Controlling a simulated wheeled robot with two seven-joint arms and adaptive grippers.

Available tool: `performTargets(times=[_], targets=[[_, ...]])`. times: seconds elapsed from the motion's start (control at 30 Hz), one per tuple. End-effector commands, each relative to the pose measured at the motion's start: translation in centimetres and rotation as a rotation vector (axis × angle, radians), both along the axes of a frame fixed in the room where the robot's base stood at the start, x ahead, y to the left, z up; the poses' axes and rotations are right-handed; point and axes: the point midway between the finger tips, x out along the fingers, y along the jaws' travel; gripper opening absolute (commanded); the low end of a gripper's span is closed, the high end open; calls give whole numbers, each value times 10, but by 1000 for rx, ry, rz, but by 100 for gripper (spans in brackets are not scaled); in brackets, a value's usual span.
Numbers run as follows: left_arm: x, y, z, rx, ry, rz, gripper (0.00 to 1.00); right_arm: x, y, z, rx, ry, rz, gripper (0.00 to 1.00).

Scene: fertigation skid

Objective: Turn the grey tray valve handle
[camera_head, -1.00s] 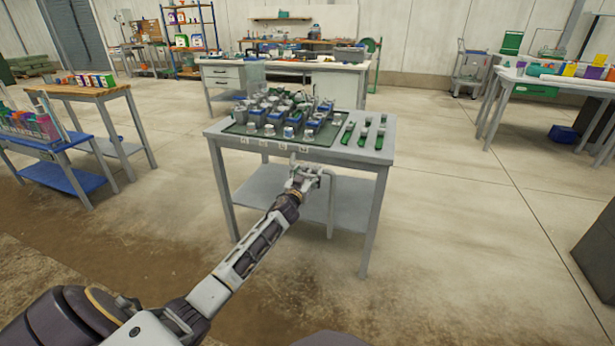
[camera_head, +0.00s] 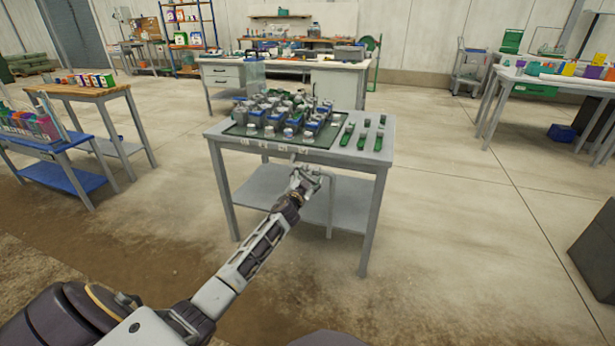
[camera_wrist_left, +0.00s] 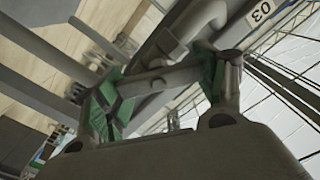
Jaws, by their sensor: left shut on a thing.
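My left gripper (camera_head: 307,177) is at the front edge of the grey table, just below the tabletop. In the left wrist view, its green-padded fingers (camera_wrist_left: 160,86) are on either side of a grey bar, which appears to be the valve handle (camera_wrist_left: 165,77). The gripper is shut on it. The bar runs slantwise between the fingers, close to a thick grey pipe (camera_wrist_left: 198,25). In the head view the gripper covers most of the handle. My right gripper does not show.
The grey table (camera_head: 376,157) carries a dark green tray (camera_head: 236,130) crowded with grey and blue parts, and green-and-grey pieces to its right. A grey pipe (camera_head: 331,205) drops below the front edge. A label reading 03 (camera_wrist_left: 260,12) shows nearby. Floor right of the table is clear.

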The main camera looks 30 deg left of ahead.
Motion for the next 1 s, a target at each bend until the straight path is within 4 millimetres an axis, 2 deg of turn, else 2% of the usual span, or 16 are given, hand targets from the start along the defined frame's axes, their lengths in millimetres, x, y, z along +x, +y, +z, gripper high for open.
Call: performTargets(times=[0.77,1.0], targets=[[0,-2,-4,699,170,-1,47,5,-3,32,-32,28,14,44],[0,-3,-5,862,207,-2,47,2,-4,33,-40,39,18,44]])
